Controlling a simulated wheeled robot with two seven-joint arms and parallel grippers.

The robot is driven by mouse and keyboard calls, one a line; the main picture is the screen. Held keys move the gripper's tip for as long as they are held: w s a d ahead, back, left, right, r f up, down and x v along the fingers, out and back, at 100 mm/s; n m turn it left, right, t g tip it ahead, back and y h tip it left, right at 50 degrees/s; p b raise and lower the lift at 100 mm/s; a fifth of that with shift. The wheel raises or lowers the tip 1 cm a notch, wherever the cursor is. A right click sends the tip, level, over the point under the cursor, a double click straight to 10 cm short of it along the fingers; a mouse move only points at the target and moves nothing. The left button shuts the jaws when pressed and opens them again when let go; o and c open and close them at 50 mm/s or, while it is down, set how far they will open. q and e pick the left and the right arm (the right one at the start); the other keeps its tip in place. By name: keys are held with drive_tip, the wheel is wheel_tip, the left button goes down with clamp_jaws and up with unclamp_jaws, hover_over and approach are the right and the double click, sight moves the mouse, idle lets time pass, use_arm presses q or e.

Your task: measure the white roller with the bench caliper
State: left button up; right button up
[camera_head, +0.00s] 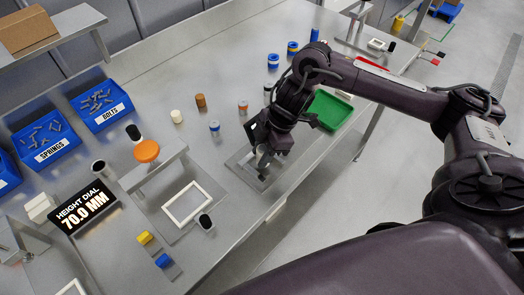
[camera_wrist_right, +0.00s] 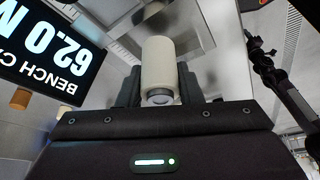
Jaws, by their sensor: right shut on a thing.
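My right gripper (camera_head: 262,170) points down over a grey metal plate fixture (camera_head: 243,170) near the table's front edge. In the right wrist view, the gripper (camera_wrist_right: 160,95) is shut on a pale white roller (camera_wrist_right: 160,60), one finger on each side; the roller's near end shows a grey disc. In the head view the arm and fingers largely hide this roller. The bench caliper display (camera_wrist_right: 45,50) shows at the left of the wrist view, tilted and cut off, reading 62.0. Whether the roller touches the caliper's jaws cannot be told. My left gripper is not in view.
A height dial display (camera_head: 84,207) reads 70.0 MM. A green tray (camera_head: 330,110) lies right of the gripper. Blue bins (camera_head: 101,106) line the left.

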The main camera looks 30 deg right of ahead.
drive_tip(key=shift+f+b, duration=0.4)
drive_tip(key=shift+f, duration=0.25)
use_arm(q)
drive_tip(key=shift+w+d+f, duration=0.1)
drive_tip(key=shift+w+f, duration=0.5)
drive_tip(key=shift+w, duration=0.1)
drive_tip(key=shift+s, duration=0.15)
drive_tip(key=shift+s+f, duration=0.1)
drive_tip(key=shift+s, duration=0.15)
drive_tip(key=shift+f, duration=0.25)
use_arm(e)
drive_tip(key=shift+f, duration=0.55)
use_arm(q)
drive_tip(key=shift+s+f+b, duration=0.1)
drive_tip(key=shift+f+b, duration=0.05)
drive_tip(key=shift+b, duration=0.25)
use_arm(e)
drive_tip(key=shift+s+f, duration=0.25)
